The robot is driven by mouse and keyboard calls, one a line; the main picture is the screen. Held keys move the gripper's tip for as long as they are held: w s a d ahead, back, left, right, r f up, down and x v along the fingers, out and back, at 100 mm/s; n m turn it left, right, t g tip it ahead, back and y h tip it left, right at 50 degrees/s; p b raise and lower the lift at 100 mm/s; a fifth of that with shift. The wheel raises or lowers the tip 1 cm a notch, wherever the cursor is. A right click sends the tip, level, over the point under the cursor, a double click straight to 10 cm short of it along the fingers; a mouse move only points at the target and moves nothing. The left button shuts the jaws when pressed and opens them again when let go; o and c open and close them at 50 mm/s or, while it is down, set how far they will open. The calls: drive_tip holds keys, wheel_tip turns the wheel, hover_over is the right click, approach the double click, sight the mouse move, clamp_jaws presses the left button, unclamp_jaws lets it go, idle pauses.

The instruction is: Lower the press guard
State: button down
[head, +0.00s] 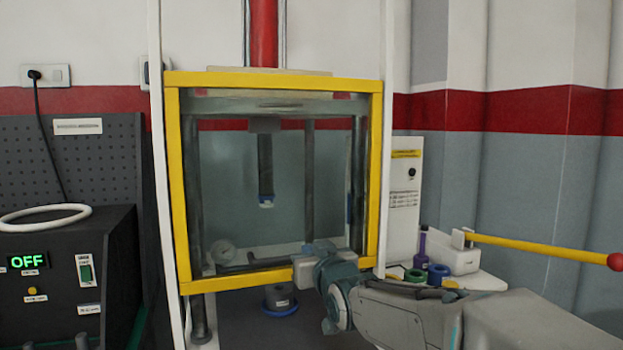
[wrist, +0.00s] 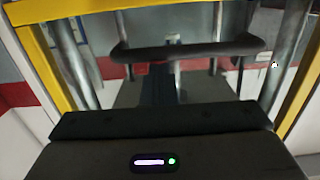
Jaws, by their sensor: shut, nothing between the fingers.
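The press guard (head: 173,180) is a yellow frame with a clear pane, held between two white uprights in the head view. Its lower bar hangs above the press base, leaving a gap. A dark handle bar (head: 262,262) runs just above the lower bar; a dark bar, apparently the handle, crosses the wrist view (wrist: 205,48). My gripper (head: 303,270) is at the right part of the lower bar, by the handle's right end. In the wrist view its dark fingers (wrist: 160,78) point toward the bar. They are shut and empty; whether they touch the bar is unclear.
A dark ring-shaped part with blue (head: 280,300) sits on the base below the guard. A black control box (head: 65,270) reading OFF stands left. Coloured rings (head: 438,274), a purple bottle (head: 422,247) and a yellow lever with a red knob (head: 545,246) are on the right.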

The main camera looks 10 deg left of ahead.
wheel_tip(320, 180, down, 10)
drive_tip(key=b, duration=0.8)
drive_tip(key=shift+f, duration=0.15)
drive_tip(key=s+d+r+p, duration=0.4)
drive_tip(key=s+d+r, duration=0.15)
drive_tip(key=s, duration=0.35)
drive_tip(key=s+d+f+m+g+h+p, duration=0.2)
drive_tip(key=d+h+p, duration=0.25)
drive_tip(key=d, duration=0.35)
drive_tip(key=s+d+f+m+g+h+p, duration=0.25)
drive_tip(key=d+p, duration=0.25)
drive_tip(key=d, duration=0.3)
drive_tip(key=s+d+f+m+g+h+p, duration=0.2)
drive_tip(key=s+d+g+p, duration=0.4)
drive_tip(key=s, duration=0.8)
drive_tip(key=d+f+g, duration=0.1)
drive_tip(key=d, duration=0.1)
drive_tip(key=shift+s+d+f+g, duration=0.2)
drive_tip(key=shift+s+d+g, duration=0.1)
drive_tip(key=shift+s+g, duration=0.05)
